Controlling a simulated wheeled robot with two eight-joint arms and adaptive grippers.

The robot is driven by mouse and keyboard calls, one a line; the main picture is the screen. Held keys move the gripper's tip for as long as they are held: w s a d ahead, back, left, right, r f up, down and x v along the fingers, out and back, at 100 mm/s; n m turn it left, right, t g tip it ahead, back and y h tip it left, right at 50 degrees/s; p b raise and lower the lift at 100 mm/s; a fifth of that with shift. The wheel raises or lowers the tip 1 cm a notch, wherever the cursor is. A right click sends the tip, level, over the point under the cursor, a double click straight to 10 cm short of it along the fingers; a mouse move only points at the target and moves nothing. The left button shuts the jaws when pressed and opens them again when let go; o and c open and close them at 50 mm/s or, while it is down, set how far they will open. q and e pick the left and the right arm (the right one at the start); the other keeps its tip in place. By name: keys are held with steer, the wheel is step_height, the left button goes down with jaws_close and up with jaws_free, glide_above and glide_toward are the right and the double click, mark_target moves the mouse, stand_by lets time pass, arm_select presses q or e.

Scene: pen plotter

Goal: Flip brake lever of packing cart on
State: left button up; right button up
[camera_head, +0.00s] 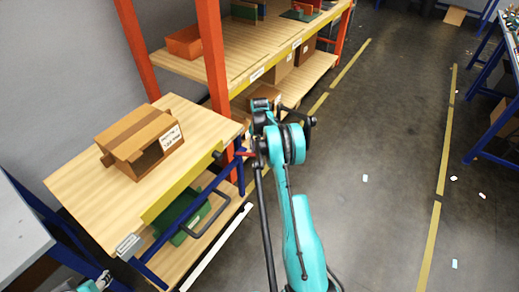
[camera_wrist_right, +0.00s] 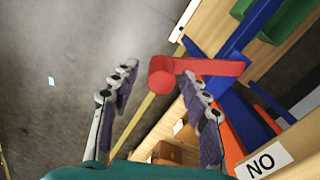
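The packing cart (camera_head: 80,190) has a wooden top and a blue frame and stands at the left in the head view. Its red brake lever (camera_head: 246,153) sticks out at the corner near the shelf. In the right wrist view the lever (camera_wrist_right: 215,67) runs from the blue frame to a round red end between the fingertips. My right gripper (camera_wrist_right: 160,76) is open, with its fingers on either side of that end; I cannot tell whether they touch it. In the head view its fingers are mostly hidden. A small part of my left gripper (camera_head: 103,279) shows at the bottom left edge.
A cardboard box (camera_head: 142,142) sits on the cart top and a green bin (camera_head: 182,217) on its lower shelf. An orange-posted shelf rack (camera_head: 215,60) stands just behind the cart. The floor to the right (camera_head: 385,150) is mostly clear.

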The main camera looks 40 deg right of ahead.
step_height(320, 180, up, 12)
stand_by(0.6)
steer(key=s+a+r+n+t, duration=0.25)
steer(key=s+a+r, duration=0.25)
steer(key=a+r, duration=0.45)
steer(key=s+a+r+n+t, duration=0.1)
steer(key=s+a+r+n, duration=0.25)
steer(key=a+r, duration=0.55)
steer(key=s+a+f+n+t, duration=0.1)
steer(key=s+a+f+n, duration=0.1)
steer(key=s+a, duration=0.5)
steer(key=s+a+f+n+t, duration=0.2)
steer(key=s+a, duration=0.6)
steer(key=s, duration=0.5)
steer(key=shift+s+a+f+n, duration=0.2)
steer(key=shift+s+a+n, duration=0.1)
steer(key=shift+s, duration=0.1)
steer(key=shift+t, duration=0.35)
